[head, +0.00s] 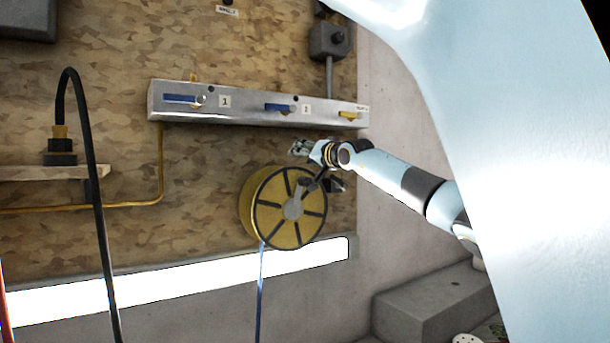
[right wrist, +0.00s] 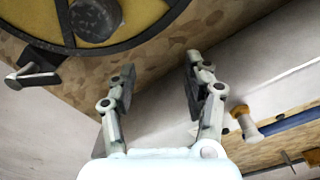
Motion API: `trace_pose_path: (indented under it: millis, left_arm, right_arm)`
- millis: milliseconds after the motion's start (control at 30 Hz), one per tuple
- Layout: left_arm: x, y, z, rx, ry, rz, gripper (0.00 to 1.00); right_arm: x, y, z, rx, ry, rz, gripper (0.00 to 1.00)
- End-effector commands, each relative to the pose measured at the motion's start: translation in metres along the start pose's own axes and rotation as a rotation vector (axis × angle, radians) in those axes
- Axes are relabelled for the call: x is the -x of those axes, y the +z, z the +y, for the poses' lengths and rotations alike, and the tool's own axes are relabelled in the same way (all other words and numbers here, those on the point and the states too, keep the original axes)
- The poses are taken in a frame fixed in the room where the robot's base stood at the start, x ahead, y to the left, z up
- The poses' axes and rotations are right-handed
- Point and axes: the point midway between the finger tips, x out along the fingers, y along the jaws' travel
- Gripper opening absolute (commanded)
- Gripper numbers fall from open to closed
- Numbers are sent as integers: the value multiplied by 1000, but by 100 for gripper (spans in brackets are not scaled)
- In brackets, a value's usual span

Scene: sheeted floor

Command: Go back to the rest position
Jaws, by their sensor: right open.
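My right gripper (head: 300,147) is in front of the wall panel, above the yellow reel and just below the grey valve bar. In the right wrist view my right gripper (right wrist: 160,68) has its two fingers spread apart with nothing between them. My left gripper is not in view.
The yellow spoked reel (head: 275,222) with a hub crank is close below my right gripper; it also shows in the wrist view (right wrist: 145,20). The grey bar (head: 240,117) carries blue levers (head: 279,108) and a yellow lever (head: 350,115). A black hose (head: 98,210) hangs at left; a grey block (head: 425,300) lies lower right.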

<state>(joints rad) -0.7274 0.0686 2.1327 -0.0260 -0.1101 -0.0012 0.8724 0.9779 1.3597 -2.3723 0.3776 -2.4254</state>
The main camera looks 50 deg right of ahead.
Motion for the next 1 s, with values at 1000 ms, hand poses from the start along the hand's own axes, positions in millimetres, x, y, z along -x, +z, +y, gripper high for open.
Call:
trace_pose_path:
  millis: [1000]
  left_arm:
    - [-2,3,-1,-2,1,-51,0]
  right_arm:
    - [5,36,-42,-261,-125,-45,51]
